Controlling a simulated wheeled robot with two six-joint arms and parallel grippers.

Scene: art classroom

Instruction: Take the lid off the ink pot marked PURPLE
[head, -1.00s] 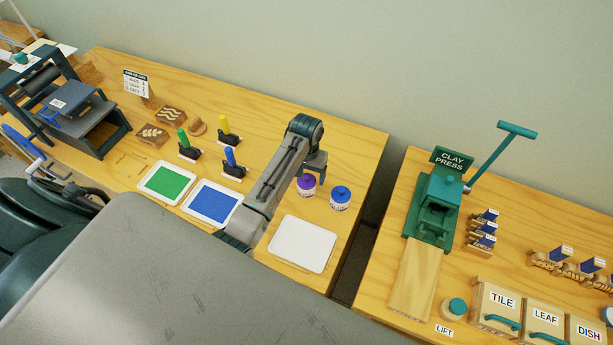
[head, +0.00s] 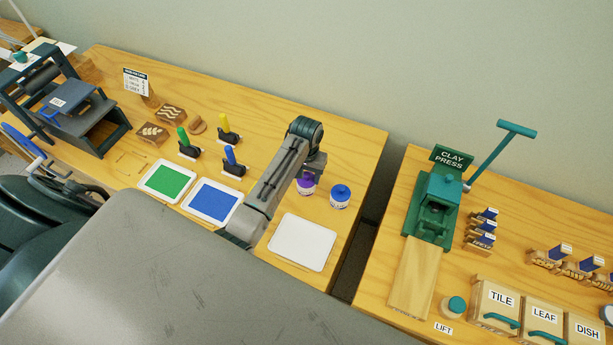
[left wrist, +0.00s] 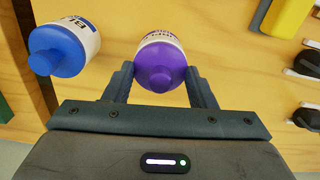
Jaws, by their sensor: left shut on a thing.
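The purple ink pot (head: 305,187) stands upright on the wooden table, with a white label and a purple lid. The purple lid (left wrist: 161,66) sits between the two fingers of my left gripper (left wrist: 160,80) in the left wrist view. The gripper (head: 308,177) is shut on the lid from above and hides part of it in the head view. The lid appears to be still on the pot. The blue ink pot (head: 340,197) stands just right of it, apart from the gripper; it also shows in the left wrist view (left wrist: 64,48). My right gripper is not in view.
A white tray (head: 302,243) lies in front of the pots. Blue (head: 212,202) and green (head: 168,182) ink pads and several coloured-handled tools lie to the left. A gap separates this table from one with a clay press (head: 433,205).

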